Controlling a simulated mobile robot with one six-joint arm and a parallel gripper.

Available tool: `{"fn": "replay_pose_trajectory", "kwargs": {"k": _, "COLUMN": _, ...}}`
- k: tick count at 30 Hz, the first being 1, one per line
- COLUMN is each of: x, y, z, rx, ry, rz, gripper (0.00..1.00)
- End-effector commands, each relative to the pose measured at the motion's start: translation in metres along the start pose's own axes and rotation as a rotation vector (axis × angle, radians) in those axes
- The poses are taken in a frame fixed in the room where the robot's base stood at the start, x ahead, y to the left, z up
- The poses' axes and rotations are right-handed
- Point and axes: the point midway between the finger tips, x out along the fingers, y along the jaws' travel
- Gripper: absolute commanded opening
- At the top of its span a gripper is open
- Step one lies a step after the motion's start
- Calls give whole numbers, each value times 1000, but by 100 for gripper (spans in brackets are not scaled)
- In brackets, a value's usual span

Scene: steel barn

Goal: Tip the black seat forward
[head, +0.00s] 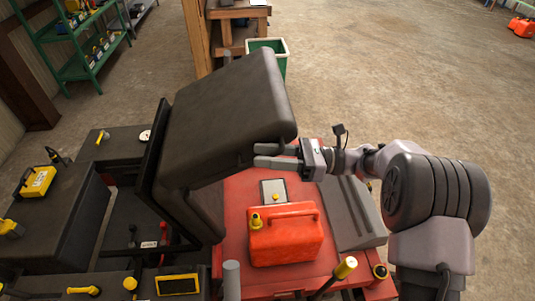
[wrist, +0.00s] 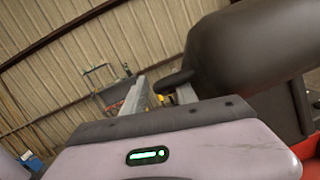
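The black seat (head: 220,110) stands tilted over the red machine in the head view, its broad padded part raised and its lower part (head: 205,205) beneath. My gripper (head: 256,155) is at the seat's right lower edge, its two fingers pointing left with a gap between them. In the wrist view the seat (wrist: 250,45) fills the upper right, and a dark knob-like part of it reaches to the fingers (wrist: 160,92). The fingers look apart there too. Whether they touch the seat is hard to tell.
A red fuel can (head: 287,235) with a yellow cap sits on the red deck (head: 330,262) below my gripper. Yellow-topped levers (head: 345,267) stand at the front. A green bin (head: 280,52) and wooden bench (head: 228,35) are behind. Open concrete floor lies to the right.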

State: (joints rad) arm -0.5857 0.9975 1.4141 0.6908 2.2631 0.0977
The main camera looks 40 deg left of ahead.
Motion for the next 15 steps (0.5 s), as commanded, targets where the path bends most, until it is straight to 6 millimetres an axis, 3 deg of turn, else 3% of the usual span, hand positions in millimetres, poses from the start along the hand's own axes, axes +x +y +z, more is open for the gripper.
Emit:
{"fn": "replay_pose_trajectory", "kwargs": {"k": 8, "x": -6, "y": 0, "z": 1, "rx": -1, "ry": -1, "rz": 0, "gripper": 34}}
{"fn": "replay_pose_trajectory", "kwargs": {"k": 15, "x": -56, "y": -1, "z": 3, "rx": -3, "ry": -4, "rz": -5, "gripper": 34}}
